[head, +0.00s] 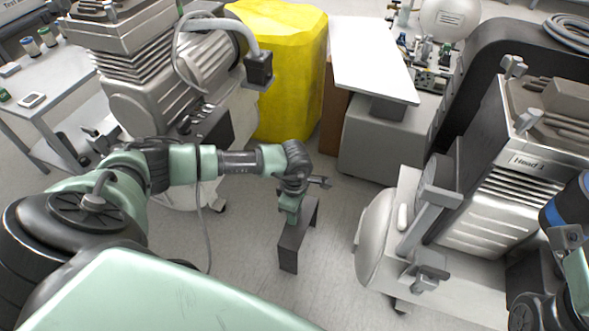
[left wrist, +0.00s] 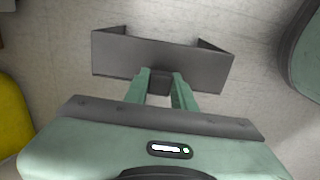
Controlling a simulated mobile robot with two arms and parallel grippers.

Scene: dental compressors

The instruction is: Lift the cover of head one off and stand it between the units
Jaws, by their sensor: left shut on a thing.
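My left gripper (head: 291,208) is shut on a dark grey bent-plate cover (head: 291,249) by a small tab at its middle. The cover is over the floor between the two machines; I cannot tell whether it touches the floor. In the left wrist view the cover (left wrist: 115,55) shows as a wide plate with folded ends, and the green fingers (left wrist: 160,84) close on its tab. The unit with the "Head" label (head: 536,162) is at right; its number is hard to read. The other unit (head: 145,75) is at upper left. My right gripper is not clearly seen.
A yellow covered bin (head: 285,70) and a grey cabinet with a white top (head: 375,60) stand behind. A side table (head: 35,85) is at left. A pale rounded tank (head: 374,240) is close to the cover's right. The grey floor (head: 330,290) around it is clear.

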